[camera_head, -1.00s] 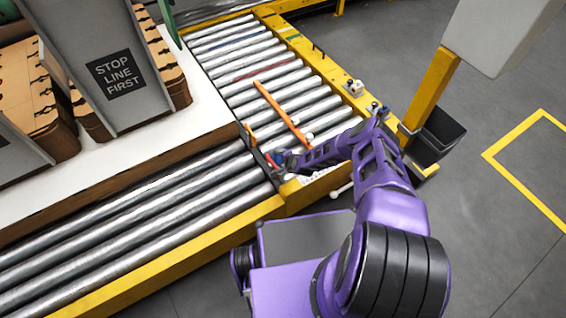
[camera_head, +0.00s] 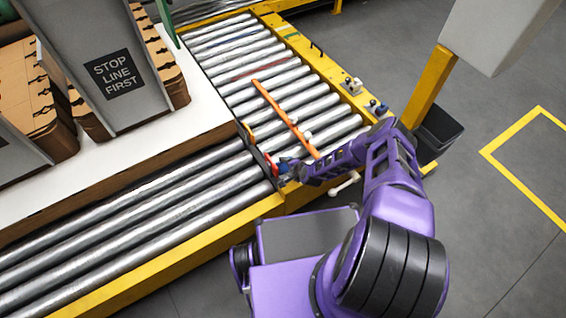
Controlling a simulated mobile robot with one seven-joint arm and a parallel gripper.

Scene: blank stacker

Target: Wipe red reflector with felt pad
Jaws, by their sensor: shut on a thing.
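My gripper (camera_head: 285,172) is at the near end of the roller conveyor, by the corner where the rollers meet the yellow frame. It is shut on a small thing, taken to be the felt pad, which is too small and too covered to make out. A small red patch, which looks like the red reflector (camera_head: 273,167), shows just left of my gripper on a dark upright edge. I cannot tell whether the pad touches it.
A long orange bar (camera_head: 284,115) lies across the rollers beyond my gripper. Small fittings (camera_head: 376,107) sit on the yellow side rail. A yellow post (camera_head: 432,88) with a grey box and a dark bin (camera_head: 440,130) stand to the right. Stacked cardboard blanks (camera_head: 35,90) are at the left.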

